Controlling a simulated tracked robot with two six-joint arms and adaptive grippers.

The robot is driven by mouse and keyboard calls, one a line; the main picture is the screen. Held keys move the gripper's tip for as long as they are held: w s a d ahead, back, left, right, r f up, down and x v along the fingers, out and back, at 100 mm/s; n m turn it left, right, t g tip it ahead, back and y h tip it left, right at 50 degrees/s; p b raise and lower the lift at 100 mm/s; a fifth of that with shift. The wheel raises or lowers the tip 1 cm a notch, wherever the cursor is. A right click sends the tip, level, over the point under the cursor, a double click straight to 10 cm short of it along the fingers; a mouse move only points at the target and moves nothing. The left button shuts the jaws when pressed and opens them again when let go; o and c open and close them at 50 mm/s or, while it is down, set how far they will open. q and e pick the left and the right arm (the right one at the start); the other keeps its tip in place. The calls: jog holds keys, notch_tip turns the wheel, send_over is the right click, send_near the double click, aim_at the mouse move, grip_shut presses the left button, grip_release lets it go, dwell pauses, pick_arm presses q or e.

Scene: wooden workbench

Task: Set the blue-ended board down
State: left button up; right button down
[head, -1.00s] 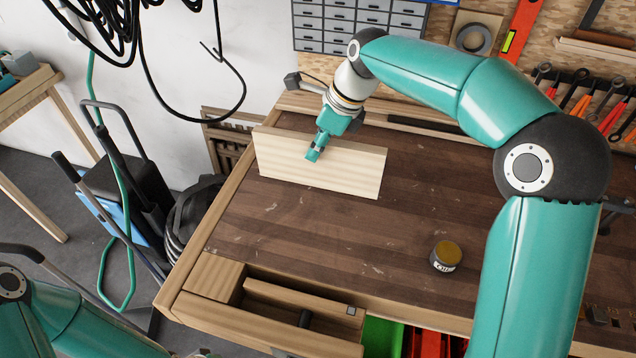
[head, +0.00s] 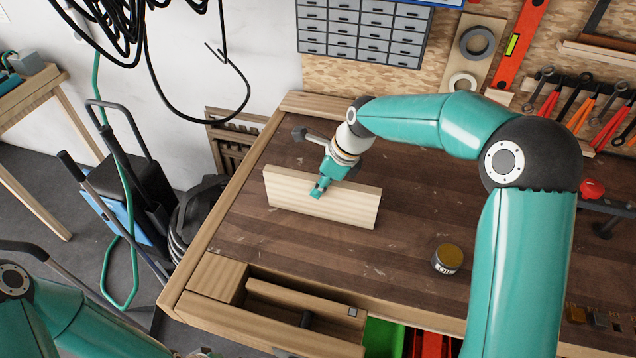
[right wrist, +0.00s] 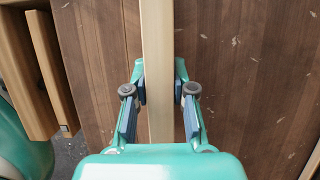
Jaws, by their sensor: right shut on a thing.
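A pale wooden board (head: 350,205) stands on its long edge over the left part of the workbench (head: 400,215). No blue end shows on it in either view. My right gripper (head: 318,190) is shut on the board's top edge near its middle. In the right wrist view the board (right wrist: 157,45) runs lengthwise between the two fingers of my right gripper (right wrist: 160,91), with dark pads on both sides. The board's lower edge is at or close to the bench top; I cannot tell whether it touches.
A small tin (head: 447,258) stands on the bench, right of the board. A red-handled tool (head: 592,190) is at the far right. The bench top between board and tin is clear.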

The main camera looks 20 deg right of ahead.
jog(key=c, duration=1)
grip_release()
jog(key=shift+o, duration=0.2)
jog(key=shift+r, duration=0.1)
jog(key=b+v, duration=0.1)
jog(key=v, duration=1.1)
